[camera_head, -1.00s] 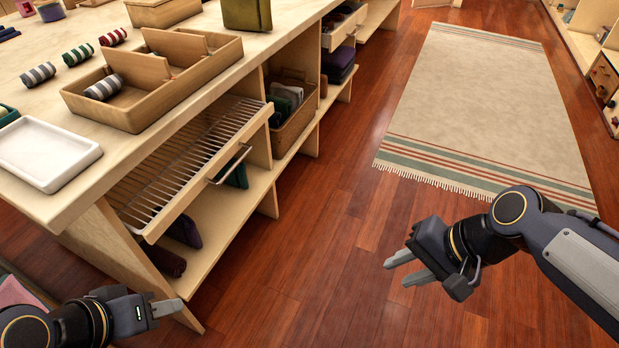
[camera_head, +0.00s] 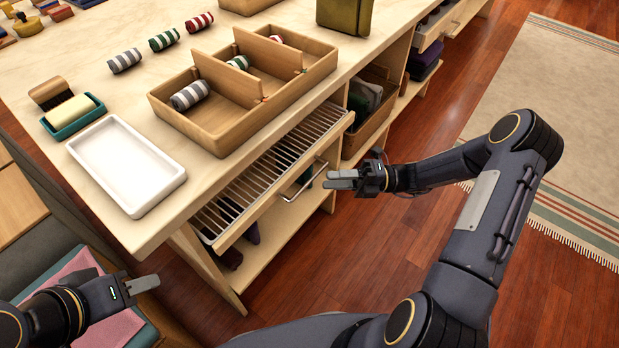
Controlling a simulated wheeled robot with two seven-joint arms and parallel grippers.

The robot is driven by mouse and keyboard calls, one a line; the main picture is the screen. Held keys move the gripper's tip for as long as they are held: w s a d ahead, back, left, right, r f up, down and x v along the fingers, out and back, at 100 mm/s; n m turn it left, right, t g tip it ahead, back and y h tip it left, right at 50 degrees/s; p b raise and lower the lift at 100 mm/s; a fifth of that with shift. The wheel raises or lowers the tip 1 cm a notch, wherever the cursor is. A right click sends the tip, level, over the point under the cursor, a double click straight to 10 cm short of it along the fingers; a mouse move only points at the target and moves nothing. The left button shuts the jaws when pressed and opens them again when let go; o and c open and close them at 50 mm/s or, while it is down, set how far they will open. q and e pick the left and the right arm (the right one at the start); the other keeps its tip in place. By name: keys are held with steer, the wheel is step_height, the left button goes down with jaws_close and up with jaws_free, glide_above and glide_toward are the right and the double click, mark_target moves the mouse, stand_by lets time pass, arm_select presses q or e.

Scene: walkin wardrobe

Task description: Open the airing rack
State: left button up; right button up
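The airing rack (camera_head: 236,196) is a pull-out shelf of metal bars in a pale wooden frame, under the counter. It stands out partway past the counter edge; its rear is hidden below the counter. A metal bar handle (camera_head: 304,184) is on its front. My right gripper (camera_head: 341,179) is just right of the handle, its fingers pointing left towards it. The fingers look apart with nothing between them, and I see a small gap to the handle. My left gripper (camera_head: 143,285) is at the lower left, away from the rack; its fingers overlap in view.
The counter (camera_head: 85,211) above holds a white tray (camera_head: 126,163), a divided wooden box (camera_head: 227,149) and several rolled cloths. A basket (camera_head: 371,122) sits in the bay right of the rack. A bench with a pink cloth (camera_head: 112,326) is at lower left. The floor before the rack is open.

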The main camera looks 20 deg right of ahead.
mark_target(310, 180)
steer(key=a, duration=0.2)
steer(key=a+b, duration=0.1)
steer(key=a, duration=0.1)
steer(key=a+r, duration=0.1)
steer(key=a, duration=0.1)
steer(key=shift+w+a, duration=0.25)
steer(key=shift+w, duration=0.05)
jaws_close()
